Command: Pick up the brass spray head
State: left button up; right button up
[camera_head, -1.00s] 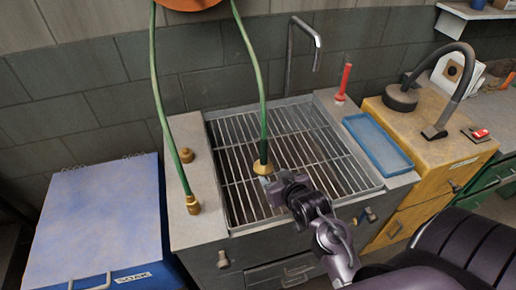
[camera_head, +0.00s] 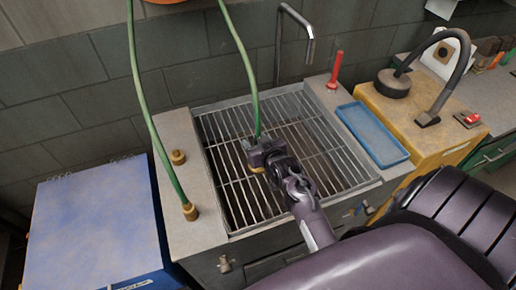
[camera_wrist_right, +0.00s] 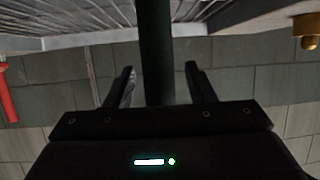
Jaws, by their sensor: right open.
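The brass spray head hangs over the sink grate (camera_head: 225,190) at the end of a green hose (camera_head: 240,50). In the head view my right gripper (camera_head: 259,148) covers most of it, and only a small brass patch (camera_head: 257,169) shows below the jaws. In the right wrist view the open fingers (camera_wrist_right: 160,80) stand on either side of the dark green hose end (camera_wrist_right: 154,45), with gaps visible on both sides. The brass head itself does not show clearly there. My left gripper is not in view.
A second hose end with a brass fitting (camera_head: 189,211) stands on the sink's left rim near a brass knob (camera_head: 178,157). A grey tap (camera_head: 309,45), a red tool (camera_head: 335,70) and a blue tray (camera_head: 372,134) stand around the sink.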

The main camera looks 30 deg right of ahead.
jog(key=shift+w, duration=0.1)
jog(key=c, duration=0.4)
jog(key=shift+c, duration=1.3)
grip_shut()
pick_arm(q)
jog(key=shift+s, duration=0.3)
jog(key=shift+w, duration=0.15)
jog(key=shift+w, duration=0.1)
